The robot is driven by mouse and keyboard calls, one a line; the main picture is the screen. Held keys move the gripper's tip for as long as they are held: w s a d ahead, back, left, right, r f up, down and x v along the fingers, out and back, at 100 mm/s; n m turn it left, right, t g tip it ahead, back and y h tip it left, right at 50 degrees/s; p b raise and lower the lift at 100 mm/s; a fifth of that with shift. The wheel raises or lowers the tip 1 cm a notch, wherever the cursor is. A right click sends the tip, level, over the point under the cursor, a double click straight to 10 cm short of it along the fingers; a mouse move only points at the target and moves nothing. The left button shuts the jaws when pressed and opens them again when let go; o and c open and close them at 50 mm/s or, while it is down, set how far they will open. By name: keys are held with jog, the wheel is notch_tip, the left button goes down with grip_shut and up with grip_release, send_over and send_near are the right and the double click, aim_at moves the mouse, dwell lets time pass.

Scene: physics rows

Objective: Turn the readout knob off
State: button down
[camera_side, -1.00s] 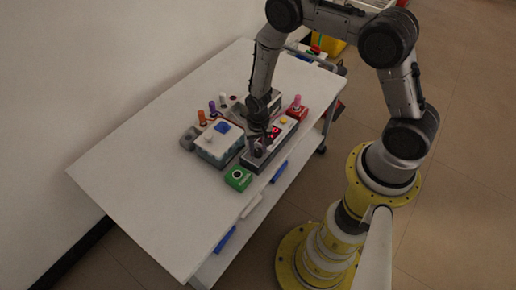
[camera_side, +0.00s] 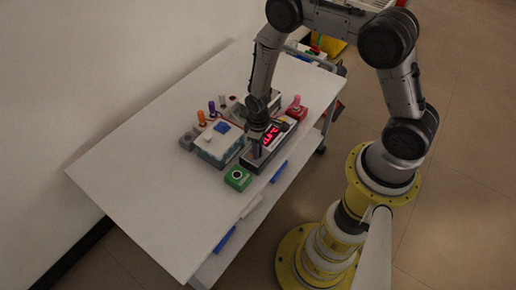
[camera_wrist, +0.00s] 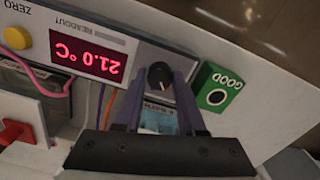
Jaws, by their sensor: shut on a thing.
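The readout unit is a grey box with a red display (camera_wrist: 92,58) that is lit and reads 21.0 °C, upside down in the wrist view. The lit display also shows in the side view (camera_side: 270,138). The black readout knob (camera_wrist: 159,74) stands on the panel beside the display, with a pale pointer mark on it. My gripper (camera_wrist: 160,80) has its two purplish fingers on either side of the knob and is shut on it. In the side view my gripper (camera_side: 257,148) is over the near end of the unit and hides the knob.
A yellow ZERO button (camera_wrist: 17,38) is beyond the display. A green GOOD box (camera_wrist: 217,89) stands close beside the knob end. A white box with a blue top (camera_side: 218,145) and a red block (camera_side: 297,112) stand nearby. The table's near-left part (camera_side: 160,200) is clear.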

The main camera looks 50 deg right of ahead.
jog(key=n, duration=0.4)
jog(key=shift+n, duration=2)
jog(key=shift+r, duration=0.1)
jog(key=c, duration=0.5)
grip_release()
notch_tip(320, 180, up, 14)
